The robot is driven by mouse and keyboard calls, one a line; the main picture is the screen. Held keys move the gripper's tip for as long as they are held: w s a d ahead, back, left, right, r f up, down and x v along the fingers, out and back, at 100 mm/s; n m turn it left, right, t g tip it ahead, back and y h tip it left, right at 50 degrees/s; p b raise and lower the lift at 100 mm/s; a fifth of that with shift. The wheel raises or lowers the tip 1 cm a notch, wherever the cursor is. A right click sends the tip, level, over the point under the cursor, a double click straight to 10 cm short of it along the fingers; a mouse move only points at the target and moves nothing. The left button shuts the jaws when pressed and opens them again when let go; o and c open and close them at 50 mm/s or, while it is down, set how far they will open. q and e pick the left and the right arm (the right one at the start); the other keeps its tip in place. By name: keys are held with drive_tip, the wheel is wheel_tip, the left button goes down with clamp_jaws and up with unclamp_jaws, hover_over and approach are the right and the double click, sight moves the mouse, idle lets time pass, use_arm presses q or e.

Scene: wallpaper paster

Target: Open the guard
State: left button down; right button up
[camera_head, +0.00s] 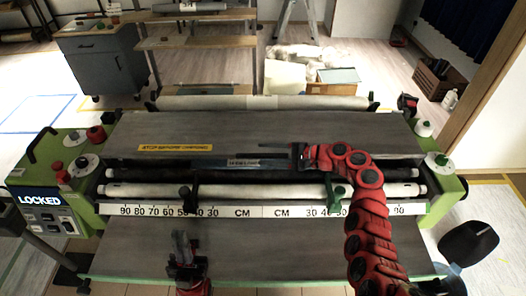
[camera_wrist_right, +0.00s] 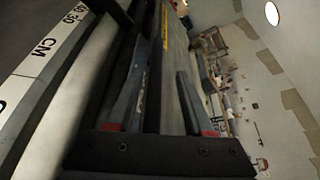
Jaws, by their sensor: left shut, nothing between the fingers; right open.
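The guard appears to be the long dark bar (camera_head: 215,163) with a small label, lying flat across the machine behind the white roller. It also shows in the wrist view as a dark strip with a small label (camera_wrist_right: 141,97). My right gripper (camera_head: 294,157) is at the bar, just right of the label, pointing left. In the right wrist view the right gripper (camera_wrist_right: 160,78) is open, with the labelled strip near its left finger; contact cannot be told. My left gripper (camera_head: 182,242) is shut and empty above the front of the table, apart from the guard.
A centimetre scale (camera_head: 243,211) runs along the front, with a dark clamp (camera_head: 189,197) and a green clamp (camera_head: 335,196). A black jug (camera_head: 468,244) stands at the right.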

drive_tip(key=shift+x, duration=0.8)
clamp_jaws()
drive_tip(key=shift+d+r, duration=0.1)
drive_tip(key=shift+r, duration=0.05)
drive_tip(key=shift+r, duration=0.1)
idle(0.6)
